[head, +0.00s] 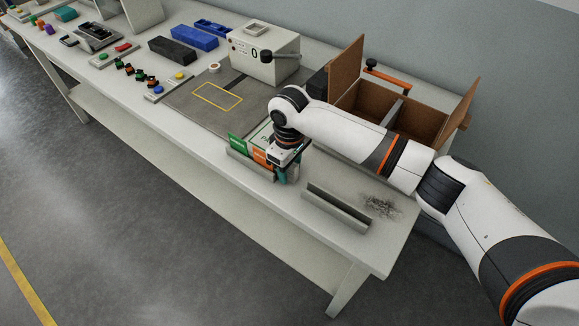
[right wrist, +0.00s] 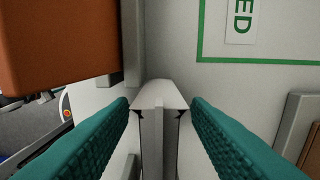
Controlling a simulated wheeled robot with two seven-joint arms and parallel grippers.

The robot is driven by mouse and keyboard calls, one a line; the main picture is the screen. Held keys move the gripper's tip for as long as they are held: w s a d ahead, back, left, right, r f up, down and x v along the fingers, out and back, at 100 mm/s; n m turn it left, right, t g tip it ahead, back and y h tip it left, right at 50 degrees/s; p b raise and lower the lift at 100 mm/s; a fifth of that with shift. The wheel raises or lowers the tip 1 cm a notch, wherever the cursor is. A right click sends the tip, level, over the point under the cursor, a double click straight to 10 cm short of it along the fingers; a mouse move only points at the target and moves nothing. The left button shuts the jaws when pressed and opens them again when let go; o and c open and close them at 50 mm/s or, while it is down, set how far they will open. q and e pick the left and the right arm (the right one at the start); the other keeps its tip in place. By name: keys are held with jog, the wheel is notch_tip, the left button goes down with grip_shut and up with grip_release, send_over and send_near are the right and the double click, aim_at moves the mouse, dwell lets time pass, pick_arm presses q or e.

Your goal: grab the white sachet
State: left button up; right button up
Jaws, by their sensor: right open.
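My right gripper (head: 288,175) is over the right end of a grey rack (head: 250,171), beside an orange sachet (head: 261,158) and a green sachet (head: 237,143). In the right wrist view, the teal fingers (right wrist: 160,118) are open. A narrow white piece, seen nearly edge-on and apparently the white sachet (right wrist: 160,94), lies between them with a gap on each side. The orange sachet also shows large at upper left in that view (right wrist: 60,45). In the head view the white sachet is hidden by my gripper. My left gripper is not in view.
An empty grey channel (head: 337,208) stands to the right near the table's front edge. A brown divided box (head: 425,118) with raised flaps is behind my right arm. A white device (head: 264,52) stands at the back. A green-bordered label (right wrist: 243,20) lies beside the rack.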

grip_shut()
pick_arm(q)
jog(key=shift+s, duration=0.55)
